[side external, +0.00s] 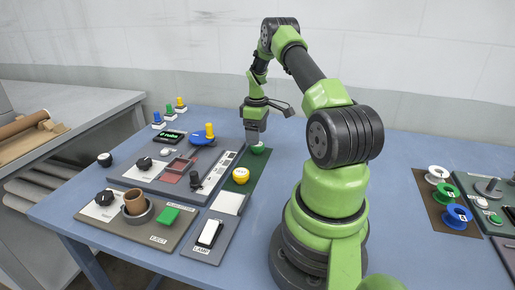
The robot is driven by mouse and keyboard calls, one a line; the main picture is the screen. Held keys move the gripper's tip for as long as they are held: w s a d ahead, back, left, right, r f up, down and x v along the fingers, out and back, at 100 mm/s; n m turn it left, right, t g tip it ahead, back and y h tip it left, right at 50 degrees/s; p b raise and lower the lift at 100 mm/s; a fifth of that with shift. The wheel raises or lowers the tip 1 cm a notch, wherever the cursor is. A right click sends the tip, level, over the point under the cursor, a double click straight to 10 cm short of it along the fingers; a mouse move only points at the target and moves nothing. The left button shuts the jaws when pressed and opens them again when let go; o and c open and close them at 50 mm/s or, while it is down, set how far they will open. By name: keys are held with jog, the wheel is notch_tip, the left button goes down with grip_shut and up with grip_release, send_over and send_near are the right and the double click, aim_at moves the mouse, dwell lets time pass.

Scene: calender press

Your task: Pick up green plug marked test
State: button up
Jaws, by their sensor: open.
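A small green plug (170,112) stands upright on a pale base at the back left of the blue table. It is between a blue plug (157,119) and a yellow plug (181,105). Any marking on it is too small to read. My gripper (257,143) points down over a dark green mat, well to the right of the plugs. It is open, and its fingertips are close above a small pale and green round thing (259,149). Whether they touch it I cannot tell.
A yellow button (240,175) sits in front of my gripper. A grey panel (150,178) with a knob, a small screen and a yellow-topped blue piece (206,137) lies left. Spools (440,192) stand far right.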

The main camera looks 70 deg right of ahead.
aim_at(257, 148)
notch_tip(257, 148, down, 5)
jog(key=shift+s+r, duration=0.1)
jog(key=shift+s, duration=0.05)
jog(key=c, duration=1)
jog(key=shift+o, duration=0.2)
jog(key=shift+r, duration=0.1)
